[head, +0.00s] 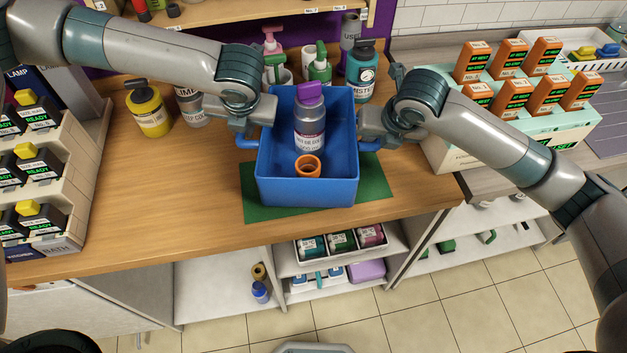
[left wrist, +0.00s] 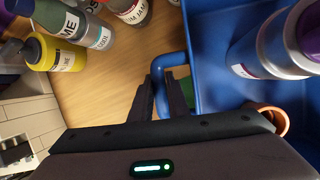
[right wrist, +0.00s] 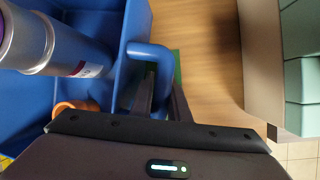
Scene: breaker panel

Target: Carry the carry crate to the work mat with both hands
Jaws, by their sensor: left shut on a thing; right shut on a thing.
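The blue carry crate (head: 307,190) is over the green work mat (head: 262,207) on the wooden counter; I cannot tell whether it touches the mat. Inside the crate stand a grey bottle with a purple cap (head: 310,122) and an orange ring-like piece (head: 308,166). My left gripper (head: 243,135) is shut on the crate's left handle, which shows in the left wrist view (left wrist: 172,60). My right gripper (head: 375,140) is shut on the right handle, which shows in the right wrist view (right wrist: 150,52). The crate hides the middle of the mat.
A yellow pump bottle (head: 149,110) and a grey can stand left of the crate. Several bottles, one teal (head: 362,72), stand behind it. A rack of orange boxes (head: 513,97) is at right, and black boxes (head: 38,163) are at left. The counter's front edge is close to the mat.

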